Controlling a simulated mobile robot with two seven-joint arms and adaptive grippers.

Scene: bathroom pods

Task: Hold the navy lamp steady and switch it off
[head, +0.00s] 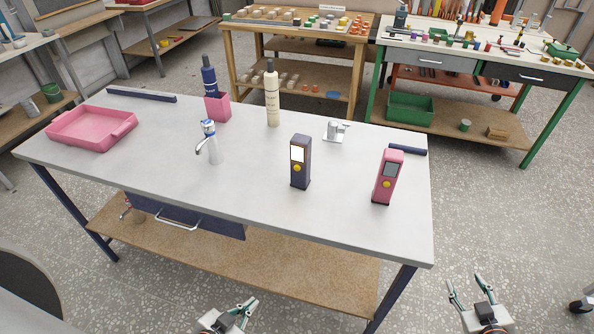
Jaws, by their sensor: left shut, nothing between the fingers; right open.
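The navy lamp (300,172) stands upright on the grey-white table (240,180), right of its middle. Its upper panel glows white, and a yellow round button sits below the panel. My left gripper (238,308) is at the bottom edge of the head view, in front of the table, shut and empty, well apart from the lamp. My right gripper (466,288) is at the lower right, beyond the table's right front corner, open and empty. Neither gripper touches the lamp.
A pink lamp (387,180) with a dark panel stands right of the navy one. A tap (210,145), cream bottle (272,95), pink cup (217,107) with a navy bottle, pink tray (92,143) and chrome fixture (336,131) are also on the table. The tabletop before the navy lamp is clear.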

